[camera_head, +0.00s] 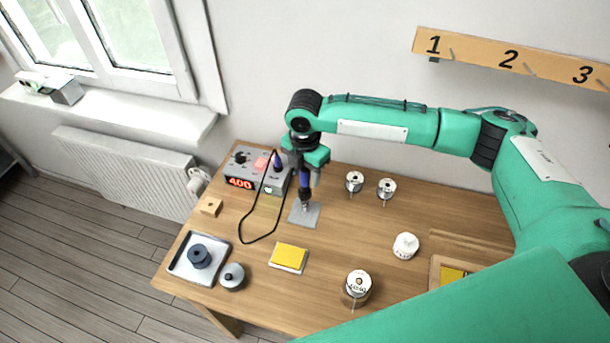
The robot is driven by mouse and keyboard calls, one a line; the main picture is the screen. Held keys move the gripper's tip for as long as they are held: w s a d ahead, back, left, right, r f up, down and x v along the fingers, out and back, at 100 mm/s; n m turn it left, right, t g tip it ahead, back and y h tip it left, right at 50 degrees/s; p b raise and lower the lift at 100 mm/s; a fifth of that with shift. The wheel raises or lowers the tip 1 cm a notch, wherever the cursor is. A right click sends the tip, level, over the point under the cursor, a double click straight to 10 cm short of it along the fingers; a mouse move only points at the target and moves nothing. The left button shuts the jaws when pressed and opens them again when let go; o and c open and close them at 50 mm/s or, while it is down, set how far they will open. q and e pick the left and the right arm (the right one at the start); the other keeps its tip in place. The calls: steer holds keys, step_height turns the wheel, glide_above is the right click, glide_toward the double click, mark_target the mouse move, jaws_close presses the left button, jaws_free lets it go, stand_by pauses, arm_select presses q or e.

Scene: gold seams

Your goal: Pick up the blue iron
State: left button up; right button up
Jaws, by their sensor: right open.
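The blue iron (304,180) shows as a short blue upright handle, its lower end in a dark holder on a grey base plate (303,215) on the table. My right gripper (305,168) points down right at its top, with the fingers open beside the handle. The gripper hides the top of the handle, and I cannot tell whether the fingers touch it. A second blue-purple upright piece (277,160) shows at the grey control box (240,172) with a red 400 display. My left gripper is not in view.
A black cord (241,236) loops on the wooden table left of the holder. A yellow pad (290,256), a white tray (182,268) with a dark spool, a grey round pot (232,276) and several small metal tins stand around. A numbered hook rail (480,52) is on the wall.

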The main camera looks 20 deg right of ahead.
steer(key=shift+f, duration=0.5)
jaws_close()
steer(key=shift+r, duration=0.15)
